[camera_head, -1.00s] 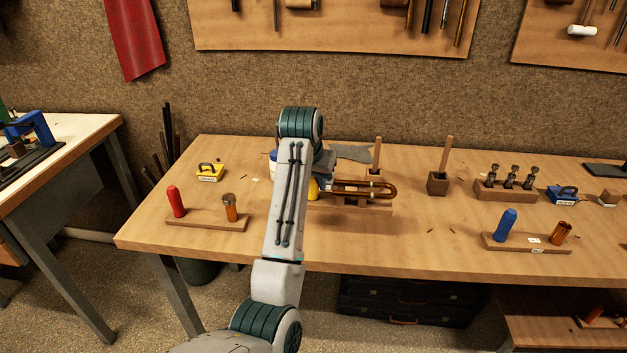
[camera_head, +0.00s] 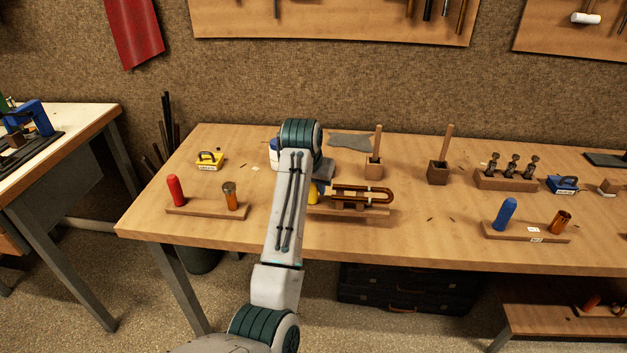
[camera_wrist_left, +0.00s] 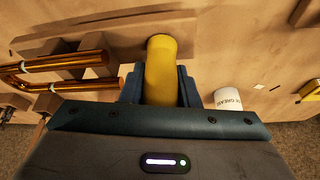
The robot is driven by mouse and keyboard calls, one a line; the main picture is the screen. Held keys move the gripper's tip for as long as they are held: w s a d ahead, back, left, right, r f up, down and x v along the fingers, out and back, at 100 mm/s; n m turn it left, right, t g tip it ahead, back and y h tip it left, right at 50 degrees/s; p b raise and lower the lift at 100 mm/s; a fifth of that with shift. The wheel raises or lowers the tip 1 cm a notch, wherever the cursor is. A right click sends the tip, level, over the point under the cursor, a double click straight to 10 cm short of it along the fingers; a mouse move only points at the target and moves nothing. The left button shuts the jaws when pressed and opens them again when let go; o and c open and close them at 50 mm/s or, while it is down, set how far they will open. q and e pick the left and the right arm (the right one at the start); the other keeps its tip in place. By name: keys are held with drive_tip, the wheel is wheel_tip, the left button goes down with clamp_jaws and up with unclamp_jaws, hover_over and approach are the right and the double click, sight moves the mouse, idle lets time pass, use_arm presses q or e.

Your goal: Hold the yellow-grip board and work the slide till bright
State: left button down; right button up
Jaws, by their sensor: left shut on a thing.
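My left gripper (camera_wrist_left: 160,88) is shut on the yellow grip (camera_wrist_left: 161,62) of the board, with a blue-green finger on each side of it. In the head view a bit of the yellow grip (camera_head: 314,192) shows beside my arm, which hides most of the gripper. The wooden board (camera_head: 375,213) extends to the right of the grip. On it lies the copper-coloured U-shaped slide (camera_head: 362,193), its bend to the right. The slide's tubes (camera_wrist_left: 75,64) also show at the left in the left wrist view. Whether the board touches the table is unclear.
A board with red grip (camera_head: 175,190) stands at left, one with blue grip (camera_head: 505,213) at right. A yellow-topped block (camera_head: 209,162), a stick block (camera_head: 373,168), another stick block (camera_head: 438,172) and a grey cloth (camera_head: 350,140) lie behind. A white pot (camera_wrist_left: 228,98) is close by.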

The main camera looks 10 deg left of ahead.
use_arm(q)
drive_tip(key=shift+f, duration=2.2)
drive_tip(key=shift+f, duration=0.15)
drive_tip(key=c, duration=1.2)
unclamp_jaws()
drive_tip(key=c, duration=0.9)
drive_tip(key=shift+o, duration=0.2)
